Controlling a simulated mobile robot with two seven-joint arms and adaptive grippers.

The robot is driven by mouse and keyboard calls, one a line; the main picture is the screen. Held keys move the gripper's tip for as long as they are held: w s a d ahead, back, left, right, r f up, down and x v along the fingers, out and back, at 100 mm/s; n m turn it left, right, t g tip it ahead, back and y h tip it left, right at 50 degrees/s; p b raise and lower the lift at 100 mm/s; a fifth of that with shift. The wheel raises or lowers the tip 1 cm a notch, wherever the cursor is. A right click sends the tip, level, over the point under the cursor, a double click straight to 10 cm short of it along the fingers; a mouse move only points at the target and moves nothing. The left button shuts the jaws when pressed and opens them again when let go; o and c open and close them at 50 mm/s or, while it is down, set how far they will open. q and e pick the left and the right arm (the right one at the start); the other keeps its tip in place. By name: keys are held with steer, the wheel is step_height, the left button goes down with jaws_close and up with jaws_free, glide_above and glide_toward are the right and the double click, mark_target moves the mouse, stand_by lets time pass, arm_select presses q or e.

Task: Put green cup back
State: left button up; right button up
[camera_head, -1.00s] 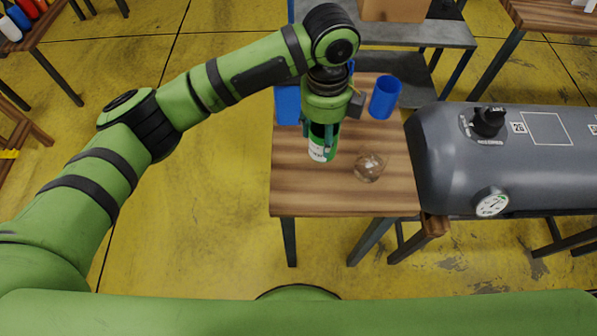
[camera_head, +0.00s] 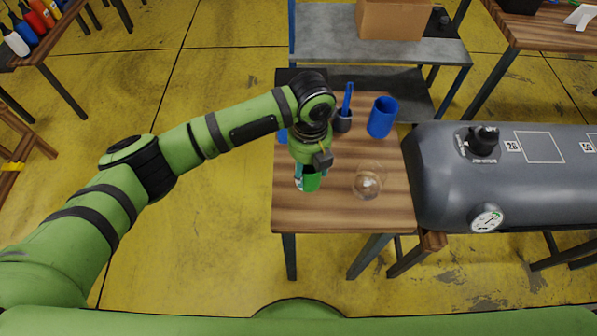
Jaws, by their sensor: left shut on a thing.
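A green cup (camera_head: 312,182) is at the left part of the small wooden table (camera_head: 340,213). My left gripper (camera_head: 307,178) reaches down over it and is shut on it. The gripper and wrist hide the cup's upper part, and I cannot tell whether its base touches the table. My right gripper is not in view.
A clear glass (camera_head: 367,184) stands just right of the green cup. A blue cup (camera_head: 382,117) and a dark holder with a blue item (camera_head: 343,118) stand farther back. A grey tank (camera_head: 500,170) borders the table's right side. The table's front strip is clear.

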arm_select(q)
steer(key=shift+w+a+f, duration=0.25)
steer(key=shift+a+f, duration=0.5)
steer(key=shift+a, duration=0.3)
step_height(320, 180, down, 3)
steer(key=shift+f+p, duration=0.1)
steer(key=shift+p, duration=0.7)
steer(key=shift+f, duration=0.35)
steer(key=shift+f, duration=0.1)
steer(key=o, duration=1.2)
steer(key=shift+r, duration=0.35)
step_height(320, 180, up, 12)
steer(key=b, duration=0.2)
steer(key=shift+f, duration=0.2)
